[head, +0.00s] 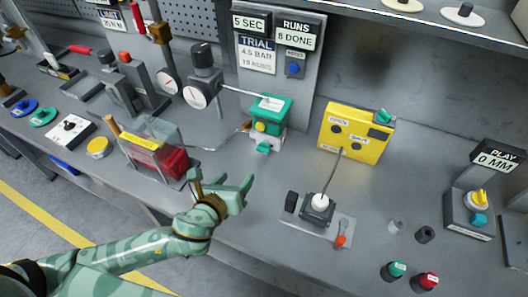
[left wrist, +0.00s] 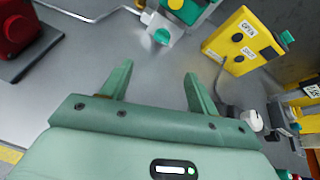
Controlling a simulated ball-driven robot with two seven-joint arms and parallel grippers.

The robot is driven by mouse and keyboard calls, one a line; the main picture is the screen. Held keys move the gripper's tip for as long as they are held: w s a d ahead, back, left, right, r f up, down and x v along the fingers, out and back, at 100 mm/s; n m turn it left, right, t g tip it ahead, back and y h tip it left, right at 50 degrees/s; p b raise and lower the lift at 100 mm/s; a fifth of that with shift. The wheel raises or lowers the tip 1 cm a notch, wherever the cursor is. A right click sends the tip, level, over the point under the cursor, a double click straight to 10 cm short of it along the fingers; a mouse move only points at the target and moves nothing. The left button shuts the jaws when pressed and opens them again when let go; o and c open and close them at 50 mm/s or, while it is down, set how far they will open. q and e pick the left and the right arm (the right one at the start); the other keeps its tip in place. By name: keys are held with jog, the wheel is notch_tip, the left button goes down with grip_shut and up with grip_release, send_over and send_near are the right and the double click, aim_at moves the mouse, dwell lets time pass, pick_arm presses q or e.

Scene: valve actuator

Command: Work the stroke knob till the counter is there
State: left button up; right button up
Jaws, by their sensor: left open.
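No label reading "stroke" is legible, so I cannot tell which knob is meant. The runs counter sign (head: 297,36) on the back panel reads 8 DONE, above a blue button (head: 294,69). A green valve actuator (head: 268,117) with a yellow part stands below the panel. A yellow box (head: 355,134) has two black buttons and a teal knob (head: 383,116) at its top right corner; the box also shows in the left wrist view (left wrist: 238,42). My left gripper (head: 222,187) is open and empty, in front of the actuator and apart from it. My right gripper is out of view.
A red block (head: 172,163) with a clear cover stands left of my gripper. A white-topped lever (head: 320,200) is on a plate at right. A PLAY unit (head: 495,160) reading 0 MM has a yellow knob.

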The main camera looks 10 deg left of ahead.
pick_arm(q)
jog(key=w+m, duration=0.1)
jog(key=m, duration=0.3)
jog(key=b, duration=0.4)
send_near(262, 150)
jog(key=shift+h, duration=0.4)
jog(key=x, duration=0.6)
jog(key=shift+w+a+f, duration=0.2)
jog(key=shift+f, duration=0.05)
jog(key=shift+w+d+f, duration=0.1)
jog(key=shift+w+f, duration=0.05)
jog(key=shift+w, duration=0.45)
jog(key=c, duration=1)
